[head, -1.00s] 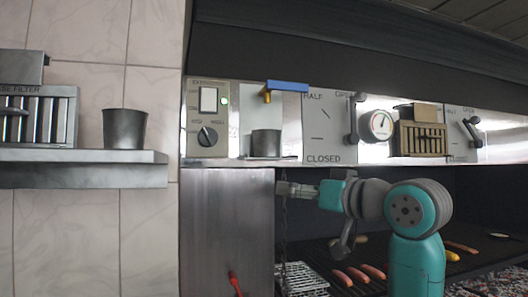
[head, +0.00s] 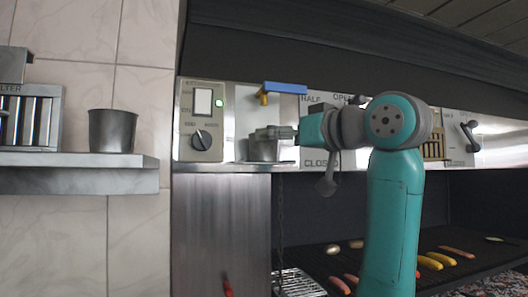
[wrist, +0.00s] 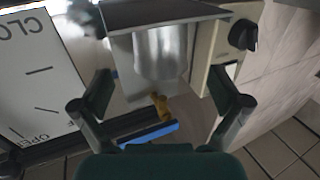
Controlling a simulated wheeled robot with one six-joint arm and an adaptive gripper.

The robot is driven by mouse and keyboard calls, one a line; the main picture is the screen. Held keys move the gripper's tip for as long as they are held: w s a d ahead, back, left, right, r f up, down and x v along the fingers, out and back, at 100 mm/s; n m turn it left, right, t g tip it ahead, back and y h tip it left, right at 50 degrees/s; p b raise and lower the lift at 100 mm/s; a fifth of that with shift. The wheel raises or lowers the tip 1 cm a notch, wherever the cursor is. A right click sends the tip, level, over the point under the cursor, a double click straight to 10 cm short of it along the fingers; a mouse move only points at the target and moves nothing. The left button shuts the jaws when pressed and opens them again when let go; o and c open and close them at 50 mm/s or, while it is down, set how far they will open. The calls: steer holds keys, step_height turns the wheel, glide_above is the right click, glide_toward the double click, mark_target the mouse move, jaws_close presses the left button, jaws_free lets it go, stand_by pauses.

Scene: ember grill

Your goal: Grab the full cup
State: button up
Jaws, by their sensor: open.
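A metal cup (head: 262,152) stands on the small ledge under the brass tap, right of the control knob. It also shows in the wrist view (wrist: 160,50), upside down and between my spread fingers. My gripper (head: 272,133) is at the cup's height, close to it in the head view and partly covering it. The fingers are open in the wrist view (wrist: 160,76), one on each side of the cup, with no clear contact. The cup's contents are hidden. A second metal cup (head: 112,130) stands upright on the wall shelf at the left, its contents also hidden.
The brass tap (head: 264,98) with its blue lever (head: 285,88) sits just above the cup. A control panel with a knob (head: 201,139) is to the left. The wall shelf (head: 75,173) is farther left. Below are the grill and several sausages (head: 440,260).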

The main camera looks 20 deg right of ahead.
steer(key=shift+x, duration=2.65)
steer(key=shift+f, duration=0.15)
steer(key=c, duration=1.4)
